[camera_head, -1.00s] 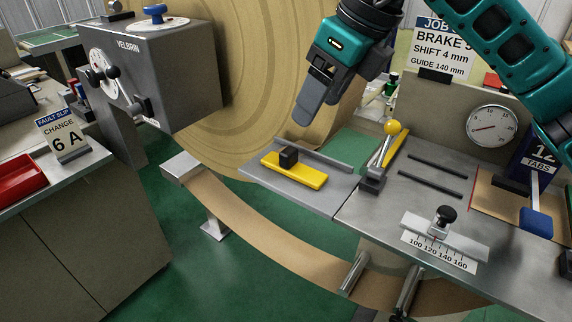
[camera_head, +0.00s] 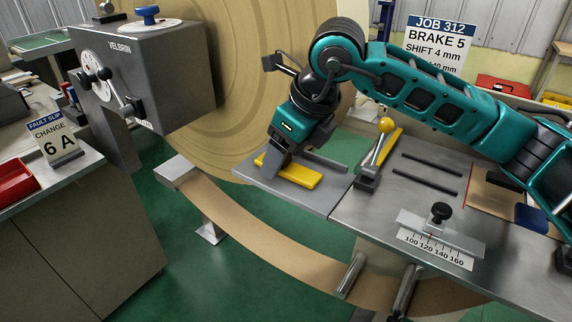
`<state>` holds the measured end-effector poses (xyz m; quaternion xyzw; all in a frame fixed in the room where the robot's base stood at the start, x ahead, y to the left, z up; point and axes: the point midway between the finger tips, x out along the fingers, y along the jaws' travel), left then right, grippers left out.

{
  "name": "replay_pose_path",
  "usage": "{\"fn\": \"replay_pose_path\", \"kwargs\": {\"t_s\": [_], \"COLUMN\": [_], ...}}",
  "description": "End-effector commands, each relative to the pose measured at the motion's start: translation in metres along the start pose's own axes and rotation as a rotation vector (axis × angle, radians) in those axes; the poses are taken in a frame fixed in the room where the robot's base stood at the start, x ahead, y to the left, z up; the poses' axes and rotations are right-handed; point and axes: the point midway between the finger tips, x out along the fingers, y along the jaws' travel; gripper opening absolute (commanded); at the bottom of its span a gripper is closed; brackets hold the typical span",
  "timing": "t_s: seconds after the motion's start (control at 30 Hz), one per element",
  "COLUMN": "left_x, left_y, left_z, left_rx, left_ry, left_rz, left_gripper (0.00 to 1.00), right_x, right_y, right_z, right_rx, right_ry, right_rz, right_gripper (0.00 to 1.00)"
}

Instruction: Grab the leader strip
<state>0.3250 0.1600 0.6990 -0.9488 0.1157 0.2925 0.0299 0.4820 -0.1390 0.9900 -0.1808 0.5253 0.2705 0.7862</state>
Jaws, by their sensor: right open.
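A long tan strip (camera_head: 255,228), which seems to be the leader strip, sags from a grey block (camera_head: 175,172) at the left down to metal rollers (camera_head: 350,276) below the bench. My right gripper (camera_head: 274,166) reaches in from the right and points down at a yellow bar (camera_head: 302,177) on a grey plate (camera_head: 285,195). It is open, its fingers over the left part of the bar. The black knob on the bar is hidden behind the gripper; contact cannot be told. My left gripper is not in view.
A large tan roll (camera_head: 235,80) stands behind the plate. A grey machine (camera_head: 150,70) stands at the left. Green floor is free around the strip.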

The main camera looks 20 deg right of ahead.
Motion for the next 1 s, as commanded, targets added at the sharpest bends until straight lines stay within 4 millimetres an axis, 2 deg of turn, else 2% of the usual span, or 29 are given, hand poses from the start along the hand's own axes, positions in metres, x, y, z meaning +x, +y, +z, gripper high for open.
{"fn": "replay_pose_path", "kwargs": {"t_s": [0.2,0.83,1.0], "left_x": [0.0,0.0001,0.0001], "left_y": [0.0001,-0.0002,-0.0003], "left_z": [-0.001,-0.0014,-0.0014], "left_rx": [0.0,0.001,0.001], "left_ry": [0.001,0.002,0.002], "left_rz": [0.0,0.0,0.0], "left_gripper": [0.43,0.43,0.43], "right_x": [0.0009,0.0004,0.0002], "right_y": [-0.0001,-0.0003,-0.0003], "right_z": [0.0001,0.0,0.0002], "right_rx": [0.0,0.0,0.0], "right_ry": [-0.001,0.0,-0.001], "right_rz": [0.0,0.0,0.0], "right_gripper": [0.68,0.08,0.07]}}
